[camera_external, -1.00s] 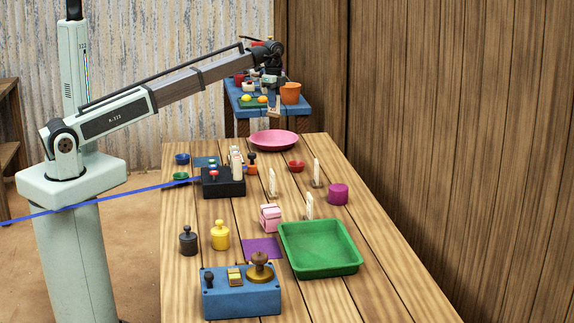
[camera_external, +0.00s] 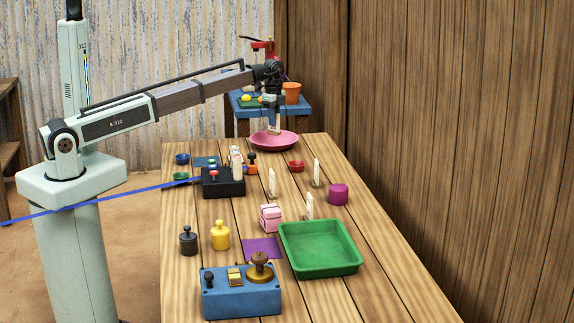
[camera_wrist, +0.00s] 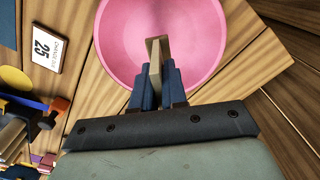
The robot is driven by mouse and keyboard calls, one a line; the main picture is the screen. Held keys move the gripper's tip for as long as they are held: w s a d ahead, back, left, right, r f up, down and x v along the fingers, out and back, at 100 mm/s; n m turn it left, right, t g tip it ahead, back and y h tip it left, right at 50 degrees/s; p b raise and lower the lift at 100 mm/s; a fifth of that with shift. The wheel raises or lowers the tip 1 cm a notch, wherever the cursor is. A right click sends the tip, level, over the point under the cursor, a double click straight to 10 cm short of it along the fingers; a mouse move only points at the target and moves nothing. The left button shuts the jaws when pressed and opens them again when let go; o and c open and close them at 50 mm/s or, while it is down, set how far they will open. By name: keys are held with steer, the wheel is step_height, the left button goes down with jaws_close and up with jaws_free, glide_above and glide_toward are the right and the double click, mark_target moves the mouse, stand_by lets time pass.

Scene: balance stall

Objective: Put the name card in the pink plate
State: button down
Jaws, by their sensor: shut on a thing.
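My gripper (camera_external: 273,108) is shut on a pale name card (camera_external: 274,128), pointing down over the far end of the table. In the wrist view the card (camera_wrist: 155,62) stands edge-on between the blue fingers (camera_wrist: 157,88). The pink plate (camera_external: 288,142) lies below the card. In the wrist view the plate (camera_wrist: 205,35) surrounds the card's lower end. I cannot tell whether the card touches the plate's bottom. Nothing else shows in the plate.
Other pale upright cards (camera_external: 272,183) stand along the table. A black box (camera_external: 224,184), a red bowl (camera_external: 297,166) and a purple cylinder (camera_external: 338,194) are nearer. A green tray (camera_external: 352,268) is at the front right. A blue side table (camera_external: 298,110) stands behind.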

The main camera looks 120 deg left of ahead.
mark_target(274, 131)
steer(key=shift+f, duration=1.75)
steer(key=c, duration=1.1)
jaws_free()
steer(key=shift+r, duration=3.5)
